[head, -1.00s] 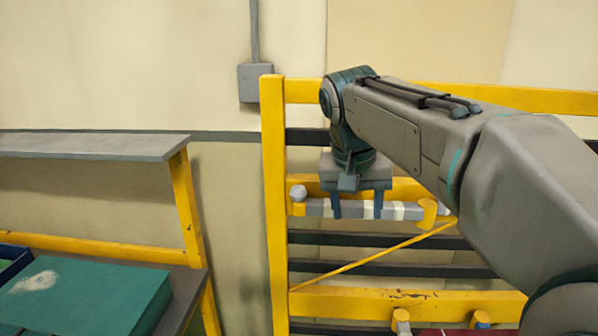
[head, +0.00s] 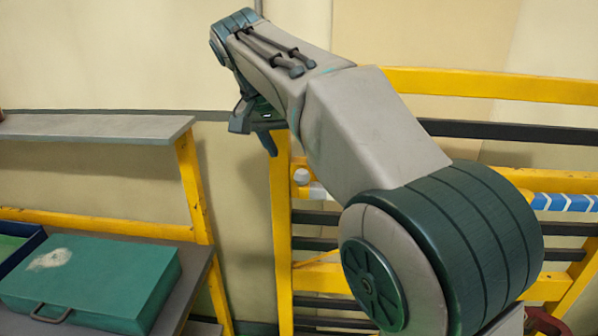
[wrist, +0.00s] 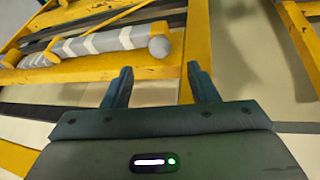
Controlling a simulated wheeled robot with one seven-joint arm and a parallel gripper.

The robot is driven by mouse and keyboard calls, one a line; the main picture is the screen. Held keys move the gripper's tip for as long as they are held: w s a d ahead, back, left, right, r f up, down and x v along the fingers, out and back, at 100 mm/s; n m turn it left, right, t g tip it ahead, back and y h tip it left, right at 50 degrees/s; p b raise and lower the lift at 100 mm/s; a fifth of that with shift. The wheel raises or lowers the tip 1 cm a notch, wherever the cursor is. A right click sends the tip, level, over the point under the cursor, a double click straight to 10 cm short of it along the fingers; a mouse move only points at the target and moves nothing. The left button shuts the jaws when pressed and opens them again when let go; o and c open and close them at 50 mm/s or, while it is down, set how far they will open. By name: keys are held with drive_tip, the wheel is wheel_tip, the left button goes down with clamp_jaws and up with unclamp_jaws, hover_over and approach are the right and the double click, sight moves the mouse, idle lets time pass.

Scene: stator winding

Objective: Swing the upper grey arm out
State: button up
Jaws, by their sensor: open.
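The upper grey arm, a grey bar with white bands and a round knob at its end, shows in the wrist view (wrist: 110,42), lying along a yellow rail. In the head view only its left end (head: 318,192) shows, right of the yellow post; my arm hides the rest. My gripper (head: 262,135) is at the upper left of that end, near the top of the post, seen side-on. In the wrist view my gripper (wrist: 160,78) has its two fingers apart with nothing between them. The bar is beyond the left finger, apart from it.
The yellow rack (head: 283,240) has dark crossbars behind the grey bar. A blue-and-white striped bar (head: 565,202) is at the right. A grey shelf (head: 95,127) and a green case (head: 95,280) on a bench stand at left. The wall between is clear.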

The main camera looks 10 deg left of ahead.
sight(300, 171)
drive_tip(key=x, duration=0.8)
drive_tip(key=shift+f, duration=0.1)
